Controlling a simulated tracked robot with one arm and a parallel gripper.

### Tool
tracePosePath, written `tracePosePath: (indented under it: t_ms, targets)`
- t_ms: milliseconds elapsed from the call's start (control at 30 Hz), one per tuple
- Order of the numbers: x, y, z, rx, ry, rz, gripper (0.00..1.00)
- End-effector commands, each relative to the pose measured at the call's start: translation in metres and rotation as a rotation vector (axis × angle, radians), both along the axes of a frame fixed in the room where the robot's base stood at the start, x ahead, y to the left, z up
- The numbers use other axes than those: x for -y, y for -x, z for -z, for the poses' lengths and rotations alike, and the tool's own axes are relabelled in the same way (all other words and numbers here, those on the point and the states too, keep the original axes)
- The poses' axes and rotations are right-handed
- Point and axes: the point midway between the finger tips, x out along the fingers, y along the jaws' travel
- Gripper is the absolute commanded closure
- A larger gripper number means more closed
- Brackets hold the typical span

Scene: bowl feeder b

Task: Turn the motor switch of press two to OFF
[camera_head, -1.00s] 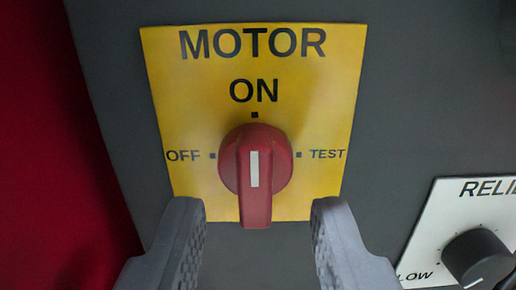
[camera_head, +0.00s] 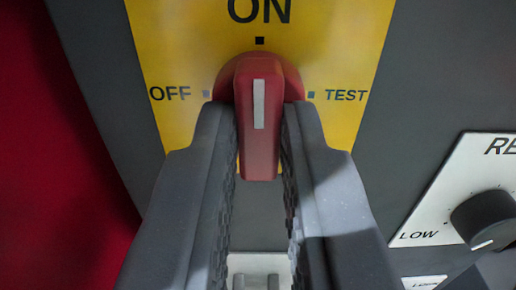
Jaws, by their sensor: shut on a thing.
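The red motor switch (camera_head: 259,125) sits on a yellow plate (camera_head: 180,50) marked ON at the top, OFF at the left and TEST at the right. Its handle stands upright, with the white line in line with the ON mark. My gripper (camera_head: 260,145) comes from below, one finger on each side of the handle, and is shut on it. The fingers hide the lower sides of the red knob and part of the plate.
A black relief knob (camera_head: 485,218) on a white plate (camera_head: 440,205) marked LOW is at the lower right. A red surface (camera_head: 55,150) lies left of the grey panel (camera_head: 420,90). A pale plate shows low between my fingers.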

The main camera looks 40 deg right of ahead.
Motion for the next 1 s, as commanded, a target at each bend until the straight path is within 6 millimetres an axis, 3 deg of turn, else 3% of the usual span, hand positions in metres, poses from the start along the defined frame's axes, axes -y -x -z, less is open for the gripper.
tracePosePath:
  t_ms: [500, 900, 933, 1000]
  targets:
    - [-0.0007, -0.001, -0.0006, -0.196, 0.273, -0.003, 1.0]
    - [-0.0008, -0.0013, -0.0012, -0.218, 0.304, -0.003, 1.0]
    - [-0.0008, -0.0013, -0.0011, -0.218, 0.304, -0.003, 0.85]
    - [-0.0006, -0.0012, -0.0011, -0.218, 0.304, -0.003, 0.65]
